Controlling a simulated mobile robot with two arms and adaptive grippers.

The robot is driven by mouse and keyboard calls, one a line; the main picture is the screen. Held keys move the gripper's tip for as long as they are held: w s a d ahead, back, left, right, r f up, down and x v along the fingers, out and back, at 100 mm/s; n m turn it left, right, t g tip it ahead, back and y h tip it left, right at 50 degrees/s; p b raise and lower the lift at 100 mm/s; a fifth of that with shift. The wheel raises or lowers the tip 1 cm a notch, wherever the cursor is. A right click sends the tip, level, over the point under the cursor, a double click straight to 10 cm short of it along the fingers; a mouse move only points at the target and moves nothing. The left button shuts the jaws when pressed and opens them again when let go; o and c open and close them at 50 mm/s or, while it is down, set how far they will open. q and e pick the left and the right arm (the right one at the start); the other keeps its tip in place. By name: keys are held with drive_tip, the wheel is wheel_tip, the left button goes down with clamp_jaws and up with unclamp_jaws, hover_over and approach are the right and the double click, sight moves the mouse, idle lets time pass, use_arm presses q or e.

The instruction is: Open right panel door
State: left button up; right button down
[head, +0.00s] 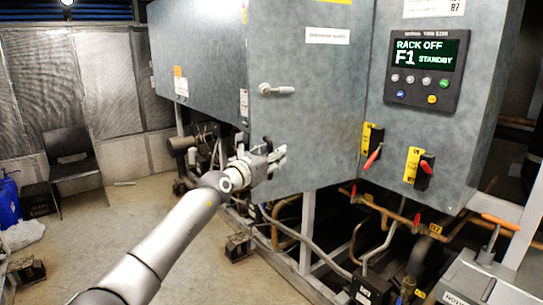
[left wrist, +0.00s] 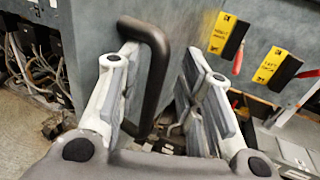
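The grey-blue panel door (head: 318,110) stands in the middle of the head view, with a silver latch handle (head: 277,90) and a white label. My left gripper (head: 273,158) is at the door's lower left part, below the latch. In the left wrist view the gripper (left wrist: 158,95) is open. A black bar handle (left wrist: 157,75) on the door rises between its two fingers, closer to the left finger. I cannot tell whether a finger touches it. In the head view the gripper largely hides this handle. My right gripper is not in view.
Right of the door is a control box with a lit display (head: 423,60) and red-handled switches (head: 372,158). Pipes and valves run below. A dark chair (head: 72,165) stands at the far left wall. The floor (head: 130,225) on the left is mostly clear.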

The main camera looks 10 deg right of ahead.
use_arm(q)
drive_tip(key=shift+a, duration=0.15)
drive_tip(key=shift+a, duration=0.2)
drive_tip(key=v, duration=0.7)
idle(0.4)
drive_tip(key=shift+s+d, duration=0.15)
